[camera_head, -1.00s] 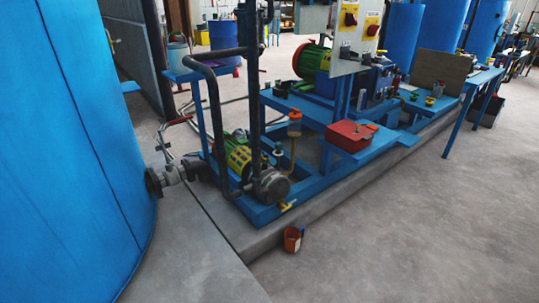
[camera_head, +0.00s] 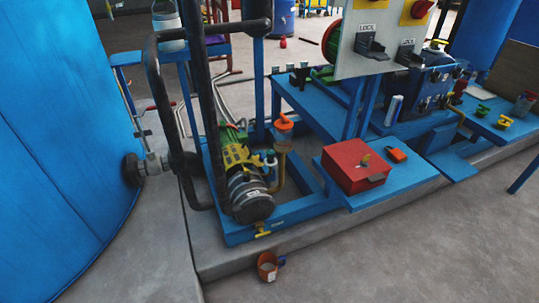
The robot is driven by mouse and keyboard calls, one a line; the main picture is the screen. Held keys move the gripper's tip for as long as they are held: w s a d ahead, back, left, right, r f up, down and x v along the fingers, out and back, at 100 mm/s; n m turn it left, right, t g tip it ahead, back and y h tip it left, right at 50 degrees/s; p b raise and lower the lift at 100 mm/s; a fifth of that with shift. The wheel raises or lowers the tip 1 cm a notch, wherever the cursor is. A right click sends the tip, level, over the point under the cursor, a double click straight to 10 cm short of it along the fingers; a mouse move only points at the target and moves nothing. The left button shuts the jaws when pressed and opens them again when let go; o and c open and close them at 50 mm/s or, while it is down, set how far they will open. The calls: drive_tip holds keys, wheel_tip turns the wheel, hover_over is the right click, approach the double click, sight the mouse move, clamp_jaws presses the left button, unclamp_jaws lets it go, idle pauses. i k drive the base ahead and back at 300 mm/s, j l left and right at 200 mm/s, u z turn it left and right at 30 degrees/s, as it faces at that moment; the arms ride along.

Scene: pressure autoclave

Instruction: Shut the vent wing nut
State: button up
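No part is plainly marked as the vent wing nut. Several small yellow fittings could be it, and I cannot tell which. One yellow handle (camera_head: 437,45) is on top of a blue vessel (camera_head: 428,85) behind the control panel. Another yellow fitting (camera_head: 504,122) and a green one (camera_head: 482,111) are on the blue bench at right. A yellow valve handle (camera_head: 263,230) is low on the front of the blue pump skid. All are too small to tell whether they are open or shut. My gripper is not in view.
A large blue tank (camera_head: 60,170) fills the left. A red box (camera_head: 357,166) sits on the blue platform. An orange cup (camera_head: 268,266) stands on the floor before the plinth. The floor at lower right is clear.

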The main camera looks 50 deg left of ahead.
sight(247, 171)
drive_tip(key=i+u, duration=0.35)
drive_tip(key=i+l+u, duration=0.1)
drive_tip(key=u, duration=0.3)
drive_tip(key=i+l+u, duration=0.2)
drive_tip(key=u, duration=0.15)
drive_tip(key=i+u, duration=0.1)
drive_tip(key=u, duration=0.3)
drive_tip(key=i+j+u, duration=0.1)
drive_tip(key=u, duration=0.65)
drive_tip(key=i, duration=0.25)
